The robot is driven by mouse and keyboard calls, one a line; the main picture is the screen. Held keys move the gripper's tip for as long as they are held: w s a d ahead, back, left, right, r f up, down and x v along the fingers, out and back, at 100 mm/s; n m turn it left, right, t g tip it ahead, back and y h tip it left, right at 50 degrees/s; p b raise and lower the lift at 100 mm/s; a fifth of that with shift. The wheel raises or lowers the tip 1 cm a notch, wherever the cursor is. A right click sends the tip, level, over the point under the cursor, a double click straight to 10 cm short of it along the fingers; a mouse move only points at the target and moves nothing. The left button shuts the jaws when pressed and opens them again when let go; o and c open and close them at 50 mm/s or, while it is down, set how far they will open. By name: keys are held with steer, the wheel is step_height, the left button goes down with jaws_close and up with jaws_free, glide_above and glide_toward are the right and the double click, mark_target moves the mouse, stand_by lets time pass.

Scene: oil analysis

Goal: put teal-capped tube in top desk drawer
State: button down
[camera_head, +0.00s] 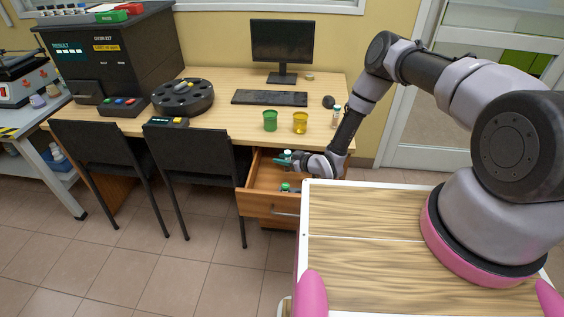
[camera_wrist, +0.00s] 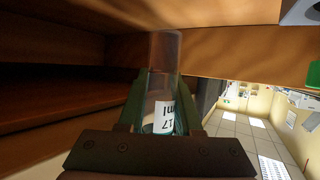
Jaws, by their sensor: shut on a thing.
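The top desk drawer (camera_head: 262,203) is pulled open under the right end of the desk. My gripper (camera_head: 284,160) is over the open drawer, low beside the desk edge. In the wrist view my gripper (camera_wrist: 160,85) is shut on a clear tube (camera_wrist: 165,60) with a white printed label; a teal tint shows at its end near the palm. The tube's far end is close to brown wooden surfaces. I cannot tell whether it touches them. A small green-topped item (camera_head: 286,187) lies inside the drawer. Another small capped tube (camera_head: 336,116) stands on the desk's right side.
On the desk (camera_head: 215,118) stand a green cup (camera_head: 270,121), a yellow cup (camera_head: 300,122), a keyboard (camera_head: 269,98), a monitor (camera_head: 283,42) and a black round rack (camera_head: 183,96). Two dark chairs (camera_head: 190,150) stand left of the drawer. Floor in front is clear.

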steer(key=shift+f, duration=0.55)
steer(key=shift+s+f, duration=0.1)
steer(key=shift+f, duration=0.35)
steer(key=shift+f, duration=0.15)
steer(key=c, duration=0.6)
jaws_free()
steer(key=shift+r, duration=0.2)
steer(key=v, duration=0.7)
steer(key=shift+d+r, duration=0.2)
steer(key=shift+r, duration=0.35)
